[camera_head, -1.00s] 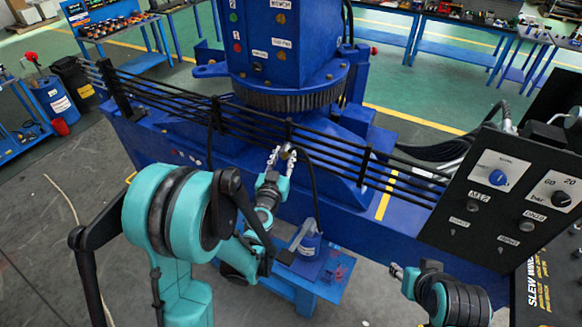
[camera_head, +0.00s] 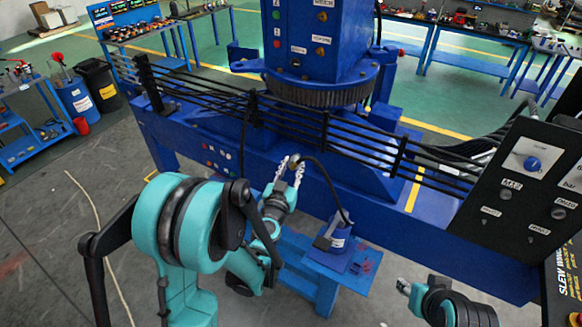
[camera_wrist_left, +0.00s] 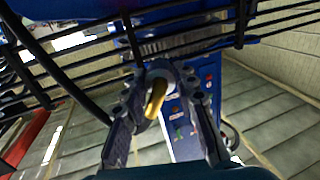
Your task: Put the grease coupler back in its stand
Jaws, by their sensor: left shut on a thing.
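My left gripper (camera_head: 290,166) is shut on the grease coupler (camera_head: 294,162), held in front of the blue crane frame, below the black rails. In the left wrist view the coupler (camera_wrist_left: 156,96) shows as a brass-yellow piece with a grey round part, between the two fingertips (camera_wrist_left: 157,88). A black hose (camera_head: 327,183) runs from the coupler down to the blue grease pump (camera_head: 338,245) on a low blue table (camera_head: 300,262). I cannot pick out the coupler's stand for certain. My right gripper (camera_head: 403,286) is low at the right, apart from everything; its jaws are too small to read.
The blue crane frame (camera_head: 215,130) with black rails (camera_head: 290,122) crosses behind my left gripper. A black control panel (camera_head: 510,195) stands at the right. Small red items (camera_head: 367,262) lie on the low table. A pale cable (camera_head: 92,205) lies on the floor at the left.

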